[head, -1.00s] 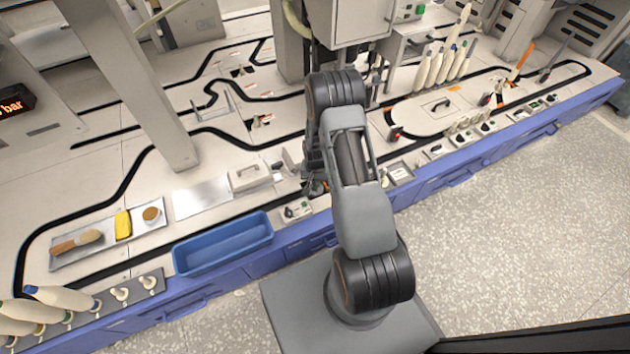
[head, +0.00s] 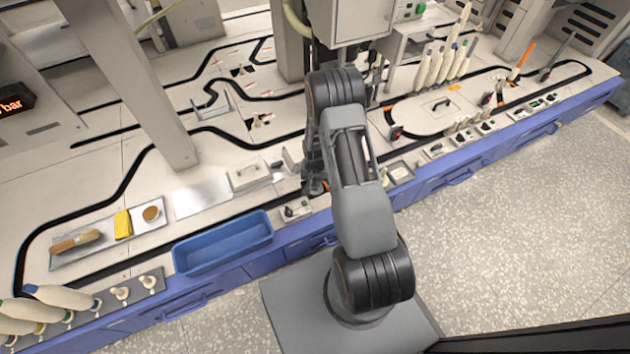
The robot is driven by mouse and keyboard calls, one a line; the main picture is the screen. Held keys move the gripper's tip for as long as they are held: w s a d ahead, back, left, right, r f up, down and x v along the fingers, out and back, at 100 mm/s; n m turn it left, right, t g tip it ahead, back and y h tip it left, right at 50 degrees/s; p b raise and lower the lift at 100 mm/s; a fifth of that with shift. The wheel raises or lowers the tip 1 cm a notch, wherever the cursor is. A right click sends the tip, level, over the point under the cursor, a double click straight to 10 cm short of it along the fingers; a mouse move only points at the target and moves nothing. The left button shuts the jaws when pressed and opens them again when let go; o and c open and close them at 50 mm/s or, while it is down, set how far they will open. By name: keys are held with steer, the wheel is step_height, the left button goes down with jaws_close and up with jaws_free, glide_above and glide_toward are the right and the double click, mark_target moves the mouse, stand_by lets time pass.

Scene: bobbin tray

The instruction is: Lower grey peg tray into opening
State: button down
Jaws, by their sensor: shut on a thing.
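My gripper (head: 313,186) is over the front part of the cream work surface, left of my arm. It is small in the head view and partly covered by my arm. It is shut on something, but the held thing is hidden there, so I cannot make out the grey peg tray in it. No opening can be told apart under or beside the gripper. A cream block with a handle (head: 250,176) lies just left of the gripper, close to a flat metal plate (head: 200,198).
A blue bin (head: 222,243) sits at the front edge. Left of it are a tray with a brush (head: 110,229) and a grey strip with pegs and bobbins (head: 110,303). An oval cream panel (head: 420,110) and standing bobbins (head: 440,65) are at right. A thick post (head: 130,80) rises at left.

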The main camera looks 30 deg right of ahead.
steer(key=shift+f+b, duration=0.5)
steer(key=shift+f, duration=0.2)
stand_by(0.3)
steer(key=c, duration=1.3)
jaws_free()
steer(key=shift+c, duration=0.2)
steer(key=shift+r, duration=0.1)
steer(key=shift+r+p, duration=4.05)
steer(key=shift+r, duration=1.45)
